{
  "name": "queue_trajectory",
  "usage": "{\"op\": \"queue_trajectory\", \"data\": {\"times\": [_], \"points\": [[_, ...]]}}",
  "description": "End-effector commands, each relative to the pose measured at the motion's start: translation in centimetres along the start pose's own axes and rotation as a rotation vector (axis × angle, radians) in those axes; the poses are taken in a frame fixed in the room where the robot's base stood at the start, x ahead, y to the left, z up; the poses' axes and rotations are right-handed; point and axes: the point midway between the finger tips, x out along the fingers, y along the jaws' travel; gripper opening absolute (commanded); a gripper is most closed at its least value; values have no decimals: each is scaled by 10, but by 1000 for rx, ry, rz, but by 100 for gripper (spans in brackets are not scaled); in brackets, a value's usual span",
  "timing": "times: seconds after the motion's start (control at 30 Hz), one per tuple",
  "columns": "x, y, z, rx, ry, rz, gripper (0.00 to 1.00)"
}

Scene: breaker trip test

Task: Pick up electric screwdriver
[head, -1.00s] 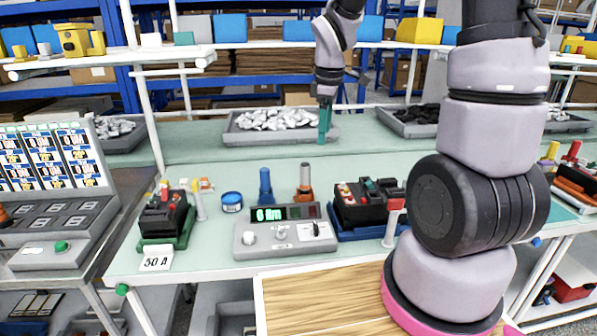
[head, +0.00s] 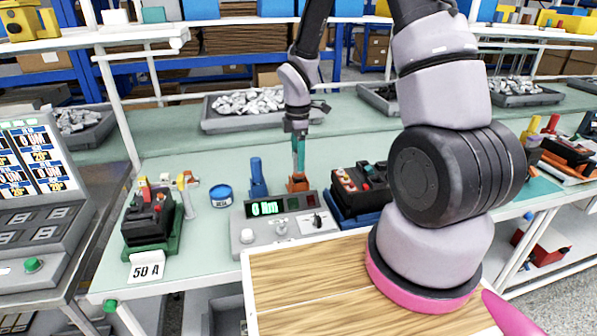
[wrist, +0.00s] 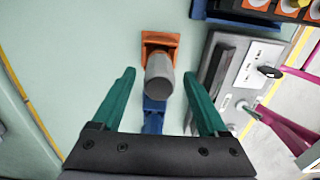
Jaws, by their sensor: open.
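I cannot tell for certain which is the electric screwdriver. In the wrist view the orange piece (wrist: 160,40) has a grey cylinder (wrist: 159,75) standing from it, partly hiding the blue piece (wrist: 153,116). My gripper (head: 298,166) is open, pointing down at the orange tool and hiding its upper part. In the wrist view its green fingers (wrist: 159,78) appear on either side of the grey cylinder, with gaps; contact is not visible.
The grey test box (head: 284,229) with a lit display stands just in front. A black breaker in a blue cradle (head: 345,212) is close on the right. A blue tape roll (head: 221,195) lies left. A grey tray of metal parts (head: 216,122) stands behind.

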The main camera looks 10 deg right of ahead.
Motion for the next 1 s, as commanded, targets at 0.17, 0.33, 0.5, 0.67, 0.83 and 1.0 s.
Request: {"op": "queue_trajectory", "data": {"times": [0.17,0.33,0.5,0.67,0.83,1.0], "points": [[27,1,2,-2,0,-3,76],[35,2,3,0,0,0,76],[35,2,3,1,0,0,76],[35,2,3,1,0,0,15],[35,2,3,1,0,1,0],[32,2,3,1,0,1,0]]}}
